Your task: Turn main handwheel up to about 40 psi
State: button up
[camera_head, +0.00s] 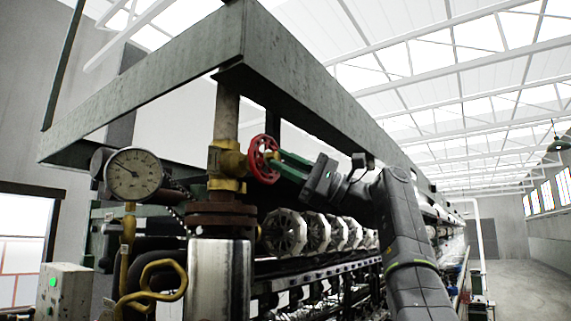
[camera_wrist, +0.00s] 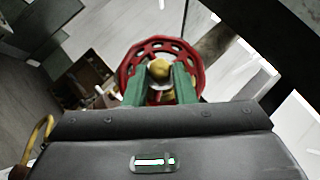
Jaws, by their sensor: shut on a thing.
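The main handwheel (camera_head: 257,158) is a red spoked wheel on a brass valve (camera_head: 226,160) on the upright pipe. My gripper (camera_head: 275,160), with green fingers, reaches it from the right and is shut on it.
A grey steel beam frame (camera_head: 300,72) runs above and behind the valve. A rusty flange (camera_head: 220,220) and a shiny cylinder (camera_head: 220,280) stand below it. Yellow bent pipes (camera_head: 160,278) and a box with a green light (camera_head: 64,290) are at lower left. Open floor (camera_head: 530,275) lies at right.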

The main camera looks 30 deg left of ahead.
dwell(0.4)
jog(key=o, duration=1)
jog(key=b+v, duration=0.2)
jog(key=v, duration=1.1)
jog(key=shift+w+d+f+b, duration=0.1)
jog(key=shift+w+d+b, duration=0.15)
jog(key=shift+d+b, duration=0.1)
